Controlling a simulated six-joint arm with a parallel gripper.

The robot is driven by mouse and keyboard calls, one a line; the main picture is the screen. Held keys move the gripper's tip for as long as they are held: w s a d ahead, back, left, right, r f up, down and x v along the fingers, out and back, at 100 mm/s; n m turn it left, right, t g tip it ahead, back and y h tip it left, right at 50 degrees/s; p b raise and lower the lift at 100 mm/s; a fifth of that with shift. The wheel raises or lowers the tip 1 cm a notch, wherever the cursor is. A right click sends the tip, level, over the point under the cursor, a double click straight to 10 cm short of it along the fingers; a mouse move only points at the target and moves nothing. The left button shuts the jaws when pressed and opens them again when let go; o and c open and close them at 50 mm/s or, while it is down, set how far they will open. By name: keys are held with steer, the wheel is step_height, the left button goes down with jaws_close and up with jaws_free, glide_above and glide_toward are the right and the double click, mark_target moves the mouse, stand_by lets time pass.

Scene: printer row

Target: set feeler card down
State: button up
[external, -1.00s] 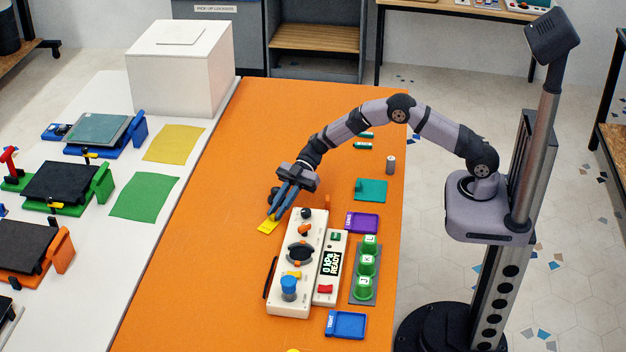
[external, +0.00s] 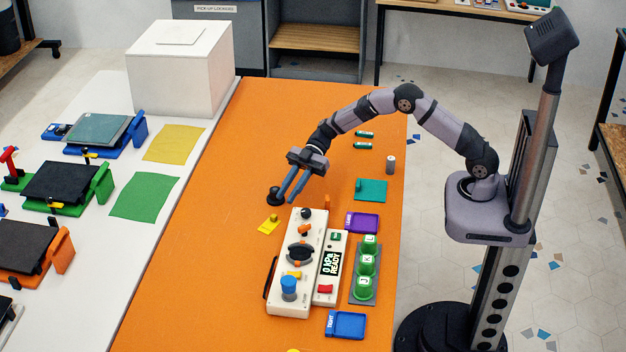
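The feeler card appears to be the small yellow card (external: 268,225), lying flat on the orange table just left of the white control unit. It has a small dark-tipped knob or tab at its upper end. My gripper (external: 284,201) is above and to the right of the card, apart from it. Its two blue fingers point down and show a gap between them, with nothing held.
A black round object (external: 274,197) stands beside my fingertips. The white control unit (external: 288,263) with knobs is close on the right. The table's left side (external: 200,250) is clear.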

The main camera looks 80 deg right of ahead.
steer(key=v, duration=0.6)
steer(key=shift+w+a+r, duration=0.1)
steer(key=shift+w, duration=0.05)
steer(key=w+d+r+m+t+h+p, duration=0.45)
steer(key=w+r+t+h, duration=0.2)
steer(key=r, duration=0.35)
steer(key=s+d+m+h+p, duration=0.2)
steer(key=s+d+m+h, duration=0.2)
steer(key=h, duration=0.1)
steer(key=s+a+f+m+g+p, duration=0.1)
steer(key=s+g, duration=0.3)
steer(key=s, duration=0.8)
steer(key=s+a+f+m+g+p, duration=0.1)
steer(key=s+f+m+g+p, duration=0.1)
steer(key=s, duration=1)
steer(key=s+a+f+m+g+h+p, duration=0.1)
steer(key=s+g, duration=0.5)
steer(key=s, duration=0.6)
steer(key=shift+s+a+f+m+p, duration=0.25)
steer(key=shift+a+m+p, duration=0.2)
steer(key=shift+p, duration=0.7)
